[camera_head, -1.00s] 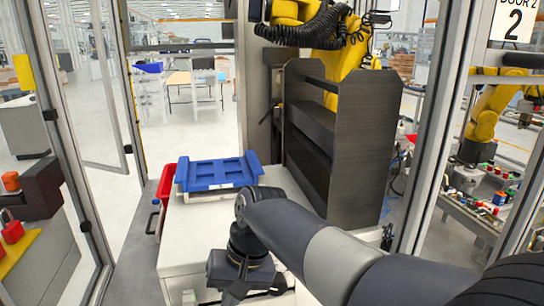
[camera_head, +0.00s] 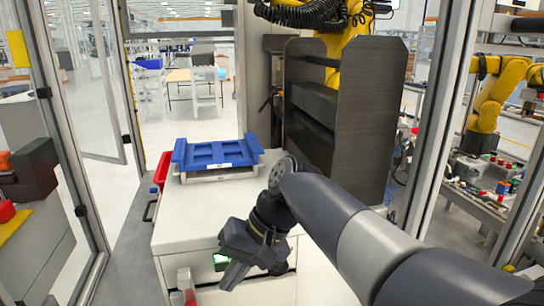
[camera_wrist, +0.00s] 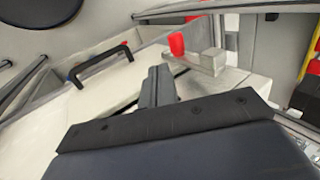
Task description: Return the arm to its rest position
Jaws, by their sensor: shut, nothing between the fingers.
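My arm reaches in from the lower right in the head view and bends at a rounded joint above the white cabinet (camera_head: 205,222). My gripper (camera_head: 233,278) hangs from the wrist near the front of the cabinet, tilted, with nothing held. In the wrist view my gripper (camera_wrist: 158,84) shows as narrow dark fingers close together, shut and empty. The exact fingertip position is hard to tell in the head view.
A blue tray (camera_head: 212,154) lies on the cabinet's back part, beside a red bin (camera_head: 162,171). A dark metal rack (camera_head: 368,110) stands behind to the right, before a yellow robot arm (camera_head: 345,50). A red-topped grey fixture (camera_wrist: 177,44) is near my fingers. Glass door frames flank both sides.

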